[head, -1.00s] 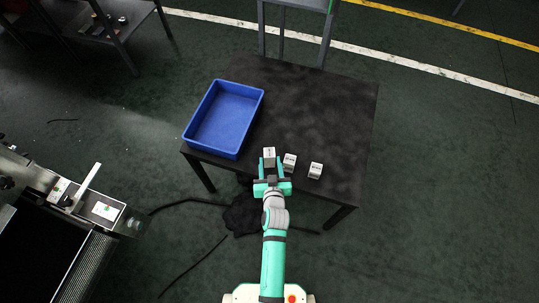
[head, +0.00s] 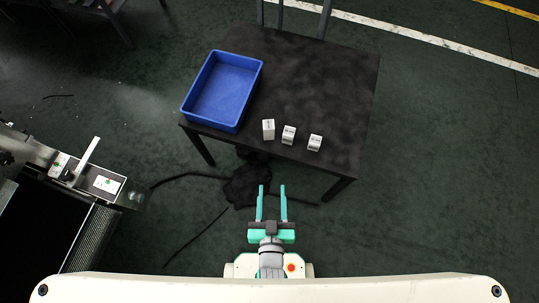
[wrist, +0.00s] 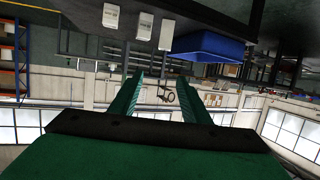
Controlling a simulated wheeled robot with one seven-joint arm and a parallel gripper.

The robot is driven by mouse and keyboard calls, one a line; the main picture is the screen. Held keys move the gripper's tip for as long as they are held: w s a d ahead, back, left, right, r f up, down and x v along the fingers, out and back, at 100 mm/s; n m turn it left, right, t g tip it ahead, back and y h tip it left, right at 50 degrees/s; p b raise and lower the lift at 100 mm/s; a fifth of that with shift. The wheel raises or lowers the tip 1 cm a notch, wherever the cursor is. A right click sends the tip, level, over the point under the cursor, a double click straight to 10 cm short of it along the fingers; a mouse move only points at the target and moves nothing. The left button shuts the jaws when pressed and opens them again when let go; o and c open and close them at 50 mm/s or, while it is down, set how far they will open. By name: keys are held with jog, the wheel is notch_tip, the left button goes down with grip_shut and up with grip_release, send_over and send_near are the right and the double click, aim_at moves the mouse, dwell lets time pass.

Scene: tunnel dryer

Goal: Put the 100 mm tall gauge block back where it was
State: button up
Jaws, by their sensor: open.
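Three pale gauge blocks stand upright in a row near the front edge of the dark table: a left block (head: 268,130), a middle block (head: 288,136) and a right block (head: 315,143). Their labels are too small to read, so I cannot tell by marking which is the 100 mm one. In the wrist view the left block (wrist: 166,35) stands closest to the blue bin. My gripper (head: 272,187) is open and empty, in front of the table and apart from all the blocks.
The blue bin (head: 184,108) sits on the table's left side and looks empty. The table (head: 320,85) is bare behind the blocks. A conveyor-like machine (head: 95,205) stands at the left. Dark cables (head: 190,173) lie on the floor by the table legs.

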jog(key=s+r, duration=0.8)
jog(key=r, duration=0.1)
jog(key=shift+a+r+t, duration=0.25)
jog(key=shift+a+t, duration=0.1)
jog(key=shift+t, duration=0.05)
dwell(0.6)
